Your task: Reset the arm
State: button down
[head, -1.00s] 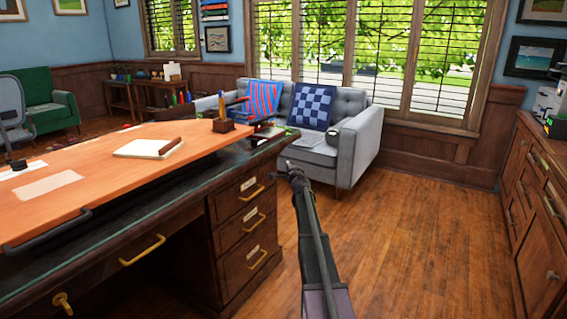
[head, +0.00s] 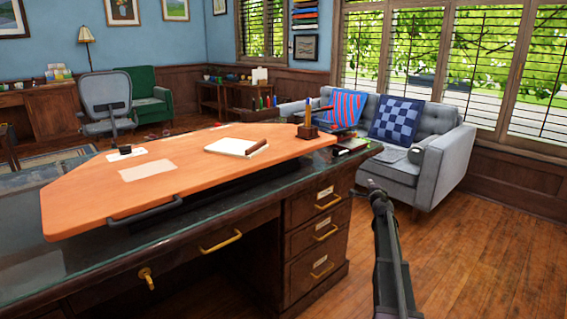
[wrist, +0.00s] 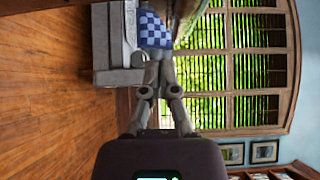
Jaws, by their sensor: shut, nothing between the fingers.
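My gripper (head: 377,190) is at the end of my arm, right of the desk's drawers in the head view. It points away from me, toward the grey sofa. In the wrist view my gripper (wrist: 160,60) has its two fingers drawn together at the tips, with nothing held between them. The wrist picture is turned on its side, with the sofa and the windows ahead of the fingers.
The wood desk (head: 262,240) with an orange top (head: 100,195) stands close on the left. The grey sofa (head: 440,170) is ahead under the windows. A grey office chair (head: 106,100) stands beyond the desk. Wood floor (head: 490,265) is clear at right.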

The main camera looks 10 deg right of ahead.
jog(key=s+a+f+n+g+y, duration=0.25)
jog(key=s+a+n, duration=0.2)
jog(key=a, duration=0.65)
jog(key=s+a+f+n+g+y+p, duration=0.1)
jog(key=s+a+f+n+g+y, duration=0.25)
jog(key=a, duration=0.75)
jog(key=s+a+f+n+y, duration=0.2)
jog(key=s+a+n+y, duration=0.3)
jog(key=a, duration=0.6)
jog(key=s+a+f+n+g+h, duration=0.1)
jog(key=s+a+f+n+g, duration=0.25)
jog(key=s, duration=0.25)
jog(key=s+a+f+n+g+h, duration=0.1)
jog(key=s+a+f+n+g, duration=0.15)
jog(key=s+a, duration=0.3)
jog(key=s+f+n+g+h+p, duration=0.15)
jog(key=s+g+h, duration=0.3)
jog(key=s, duration=1.05)
notch_tip(320, 180, up, 37)
jog(key=p, duration=3.7)
jog(key=shift+a+n+g+p, duration=0.15)
jog(key=shift+n+g+p, duration=0.2)
jog(key=shift+g+p, duration=0.1)
jog(key=shift+s+r+y, duration=0.1)
jog(key=shift+y, duration=0.15)
